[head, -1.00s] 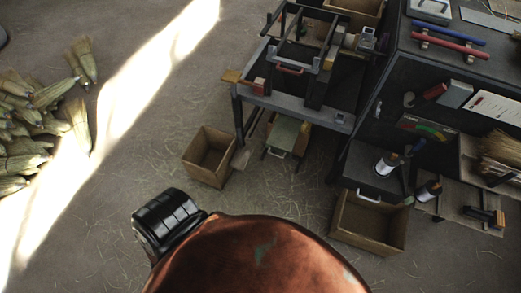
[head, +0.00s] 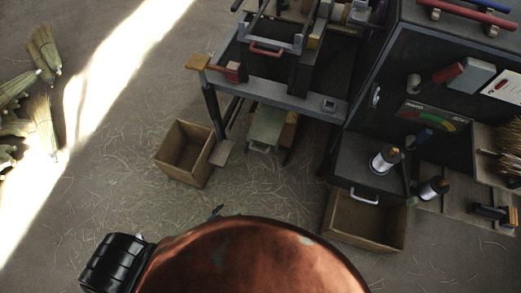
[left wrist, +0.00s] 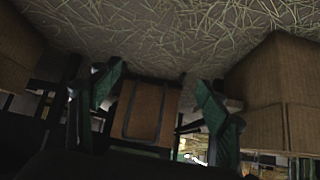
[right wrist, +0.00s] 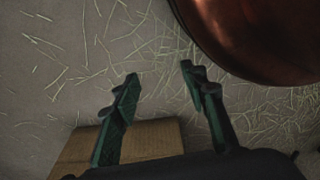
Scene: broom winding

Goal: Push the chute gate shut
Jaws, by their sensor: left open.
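A sloping grey-green panel (head: 266,127) with a pale handle at its lower end hangs under the dark bench; it may be the chute gate, but I cannot tell for sure. My left gripper (left wrist: 160,78) is open and empty, its green fingers apart. A brown panel with dark bands (left wrist: 148,110) shows beyond them, apart from the fingers. My right gripper (right wrist: 160,73) is open and empty over the straw-strewn floor, hidden in the head view.
An open wooden box (head: 184,153) stands left of the bench (head: 290,98). Another box (head: 364,219) sits under a dark drawer unit (head: 368,165) with wire spools. Brooms (head: 42,115) lie at far left.

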